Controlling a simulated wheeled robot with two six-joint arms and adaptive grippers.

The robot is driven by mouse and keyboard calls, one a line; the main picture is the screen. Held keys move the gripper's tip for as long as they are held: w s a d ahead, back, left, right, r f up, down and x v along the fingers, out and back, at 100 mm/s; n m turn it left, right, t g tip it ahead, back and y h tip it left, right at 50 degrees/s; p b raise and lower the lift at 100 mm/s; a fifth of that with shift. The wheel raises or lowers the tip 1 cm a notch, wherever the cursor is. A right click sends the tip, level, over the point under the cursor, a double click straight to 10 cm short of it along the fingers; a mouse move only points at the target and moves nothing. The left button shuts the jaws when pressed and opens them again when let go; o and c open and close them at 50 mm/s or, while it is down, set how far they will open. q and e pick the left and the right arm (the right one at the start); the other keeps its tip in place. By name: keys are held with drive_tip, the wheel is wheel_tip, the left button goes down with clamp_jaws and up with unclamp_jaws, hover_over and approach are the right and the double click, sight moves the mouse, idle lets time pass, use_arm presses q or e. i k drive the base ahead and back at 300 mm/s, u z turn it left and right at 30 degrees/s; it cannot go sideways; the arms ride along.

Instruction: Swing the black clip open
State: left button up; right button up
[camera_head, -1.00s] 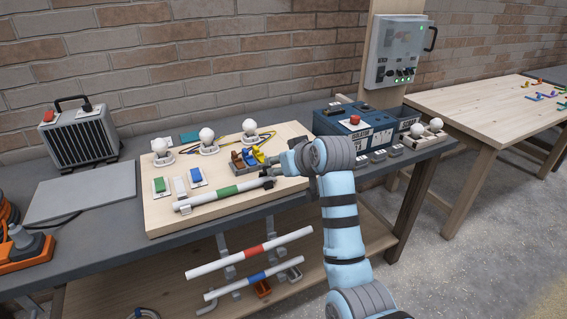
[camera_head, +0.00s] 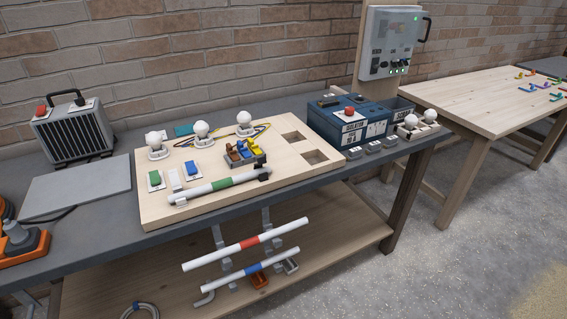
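A small black clip (camera_head: 264,173) sits at the right end of a white tube with a green band (camera_head: 222,183), on the front of the wooden board (camera_head: 290,176). It appears to be around or against the tube end; at this size I cannot tell whether it is open or shut. Behind it on the board is a grey block with orange-brown, blue and yellow levers (camera_head: 246,153). Neither of my grippers is in the head view.
Three white bulbs (camera_head: 201,130), coloured switches (camera_head: 191,170) and two square recesses (camera_head: 315,157) are on the board. A blue isolator box (camera_head: 345,122) stands right of it. More banded tubes (camera_head: 249,243) hang below the bench's front edge.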

sight(261, 161)
drive_tip(key=z, duration=1.8)
drive_tip(key=i, duration=1.7)
drive_tip(key=u, duration=3.45)
